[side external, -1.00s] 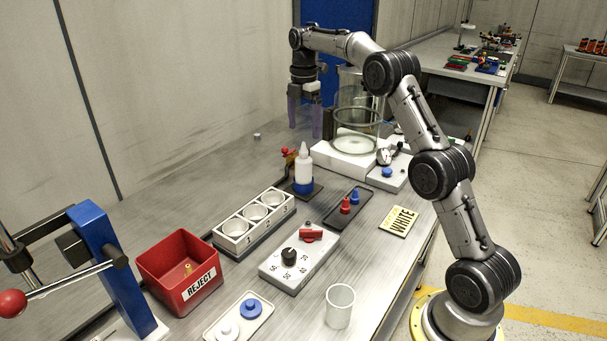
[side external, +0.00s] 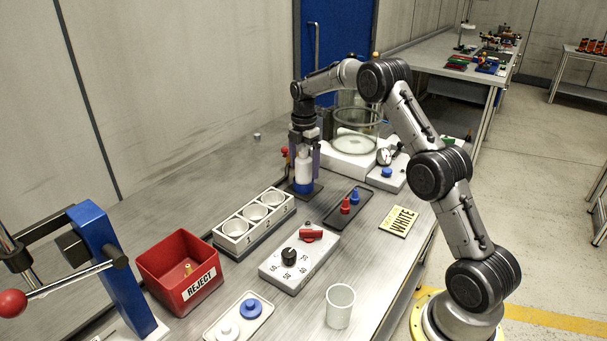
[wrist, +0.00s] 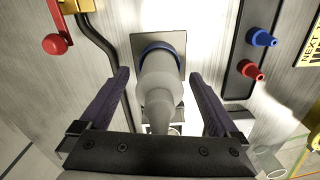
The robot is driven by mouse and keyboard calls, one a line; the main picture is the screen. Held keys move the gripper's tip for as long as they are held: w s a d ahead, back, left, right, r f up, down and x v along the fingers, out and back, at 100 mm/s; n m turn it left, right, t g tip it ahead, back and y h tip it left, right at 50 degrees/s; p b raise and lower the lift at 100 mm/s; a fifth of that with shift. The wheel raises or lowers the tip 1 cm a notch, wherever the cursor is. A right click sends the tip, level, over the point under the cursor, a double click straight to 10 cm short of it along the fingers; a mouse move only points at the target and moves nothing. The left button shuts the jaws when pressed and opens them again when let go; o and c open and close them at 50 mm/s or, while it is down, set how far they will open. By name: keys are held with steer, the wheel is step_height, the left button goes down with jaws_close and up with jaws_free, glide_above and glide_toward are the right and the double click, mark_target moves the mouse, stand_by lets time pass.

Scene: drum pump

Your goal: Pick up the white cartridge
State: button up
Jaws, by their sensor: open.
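The white cartridge (side external: 303,171) stands upright with its nozzle up and a blue band or holder at its foot, on a dark square plate (side external: 290,190). In the wrist view the cartridge (wrist: 160,85) looks grey and is seen from its nozzle end, above the plate (wrist: 174,46). My gripper (side external: 304,163) is over the cartridge, pointing down. Its open fingers (wrist: 159,78) are on either side of the cartridge, with gaps visible on both sides in the wrist view. The nozzle tip is hidden by my gripper in the side view.
A red-handled valve (wrist: 56,42) stands close on one side, and a dark tray (side external: 350,205) with red and blue pegs on the other. A white three-cup block (side external: 230,245) is in front. A glass vessel (side external: 357,128) stands behind. A yellow WHITE sign (side external: 400,221) lies at right.

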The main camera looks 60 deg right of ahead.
steer(key=shift+f, duration=0.2)
jaws_close()
stand_by(0.4)
steer(key=shift+r, duration=0.1)
